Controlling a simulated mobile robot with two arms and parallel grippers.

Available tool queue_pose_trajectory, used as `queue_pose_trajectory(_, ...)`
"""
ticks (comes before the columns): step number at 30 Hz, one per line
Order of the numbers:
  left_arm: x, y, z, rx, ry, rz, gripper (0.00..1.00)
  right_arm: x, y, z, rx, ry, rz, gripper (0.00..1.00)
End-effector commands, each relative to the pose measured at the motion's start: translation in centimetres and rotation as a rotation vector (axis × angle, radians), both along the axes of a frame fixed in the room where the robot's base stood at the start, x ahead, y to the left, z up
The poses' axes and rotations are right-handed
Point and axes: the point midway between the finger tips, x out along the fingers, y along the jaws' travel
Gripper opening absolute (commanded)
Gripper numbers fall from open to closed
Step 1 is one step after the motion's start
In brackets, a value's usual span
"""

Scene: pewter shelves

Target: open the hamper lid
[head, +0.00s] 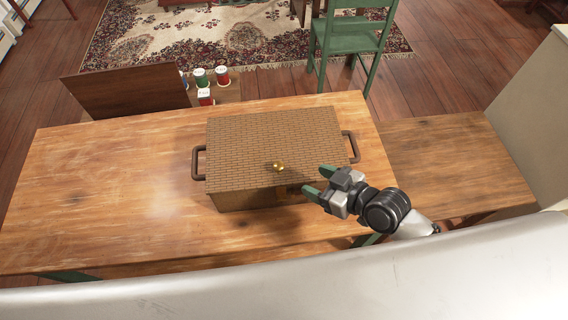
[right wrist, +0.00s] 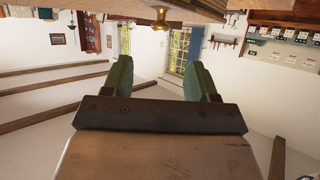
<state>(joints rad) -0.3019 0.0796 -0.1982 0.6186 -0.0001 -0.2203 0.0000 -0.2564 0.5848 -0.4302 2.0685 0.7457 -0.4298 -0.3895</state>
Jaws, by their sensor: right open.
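The wicker hamper (head: 245,198) stands on the wooden table, with a dark handle at each side. Its woven lid (head: 255,135) lies flat and closed on top. A small brass knob (head: 279,167) sits near the lid's front edge; it also shows at the top of the right wrist view (right wrist: 160,18). My right gripper (head: 318,181) is open and empty, at the hamper's front right, just right of the knob and apart from it. In the right wrist view its two green fingers (right wrist: 157,78) are spread wide. My left gripper is out of view.
The table (head: 100,190) is clear left of the hamper. A lower wooden surface (head: 450,160) adjoins on the right. Several small cans (head: 201,77) and a dark board (head: 125,90) stand behind the table. A green chair (head: 350,38) is farther back.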

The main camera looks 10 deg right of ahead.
Motion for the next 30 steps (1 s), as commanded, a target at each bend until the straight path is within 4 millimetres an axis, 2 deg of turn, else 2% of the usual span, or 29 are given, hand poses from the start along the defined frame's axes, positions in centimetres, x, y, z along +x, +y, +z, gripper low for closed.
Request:
queue_pose_trajectory(5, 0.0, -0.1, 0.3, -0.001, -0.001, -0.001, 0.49, 0.9, 0.8, 0.2, 0.019, -0.02, 0.004, 0.58)
queue_pose_trajectory(18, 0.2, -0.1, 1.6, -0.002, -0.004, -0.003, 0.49, 6.1, 5.8, -2.8, 0.016, -0.018, 0.004, 0.58)
queue_pose_trajectory(24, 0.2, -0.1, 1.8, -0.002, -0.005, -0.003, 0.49, 7.2, 6.8, -3.6, 0.014, -0.016, 0.005, 0.58)
queue_pose_trajectory(30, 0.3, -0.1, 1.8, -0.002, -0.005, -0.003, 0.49, 7.3, 7.0, -3.7, 0.014, -0.016, 0.005, 0.58)
